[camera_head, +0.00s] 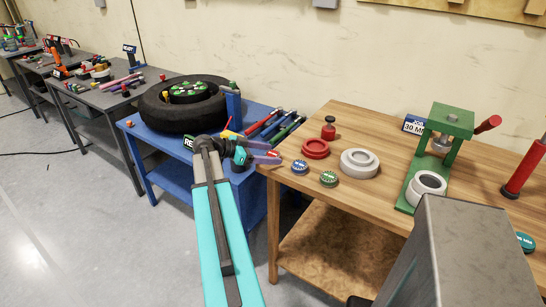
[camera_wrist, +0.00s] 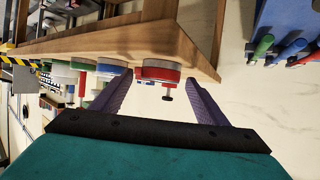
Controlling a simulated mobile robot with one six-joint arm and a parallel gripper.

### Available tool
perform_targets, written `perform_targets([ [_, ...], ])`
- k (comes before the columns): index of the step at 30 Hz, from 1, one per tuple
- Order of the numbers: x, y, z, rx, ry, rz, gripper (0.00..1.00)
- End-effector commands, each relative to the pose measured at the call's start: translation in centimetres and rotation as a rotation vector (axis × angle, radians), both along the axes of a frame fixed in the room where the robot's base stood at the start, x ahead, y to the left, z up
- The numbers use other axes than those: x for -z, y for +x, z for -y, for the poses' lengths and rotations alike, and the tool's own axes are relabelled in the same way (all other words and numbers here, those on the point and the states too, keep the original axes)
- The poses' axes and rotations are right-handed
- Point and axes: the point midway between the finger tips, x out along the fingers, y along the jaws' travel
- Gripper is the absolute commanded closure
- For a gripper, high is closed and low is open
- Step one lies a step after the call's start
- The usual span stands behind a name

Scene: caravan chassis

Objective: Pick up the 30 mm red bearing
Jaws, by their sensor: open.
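The fingers are open and empty. In the wrist view, the picture is upside down, and a red round piece with a pale part (camera_wrist: 161,73) shows between the fingertips, beyond them. The size of the bearing cannot be read from the frames.
A blue cap (camera_head: 300,167) and a green cap (camera_head: 329,178) lie in front of the bearing. A small red knobbed piece (camera_head: 328,128) stands behind it, a grey ring (camera_head: 360,163) to its right. A green press (camera_head: 441,150) stands further right. A tire (camera_head: 183,106) lies left.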

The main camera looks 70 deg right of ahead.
Motion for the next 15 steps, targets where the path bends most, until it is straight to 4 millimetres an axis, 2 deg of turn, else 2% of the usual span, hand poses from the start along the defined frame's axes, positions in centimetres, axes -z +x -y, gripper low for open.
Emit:
perform_targets([
  [11, -0.02, -0.08, 0.07, 0.002, 0.000, 0.000, 0.32],
  [15, -0.02, -0.07, 0.06, 0.001, 0.000, 0.000, 0.52],
])
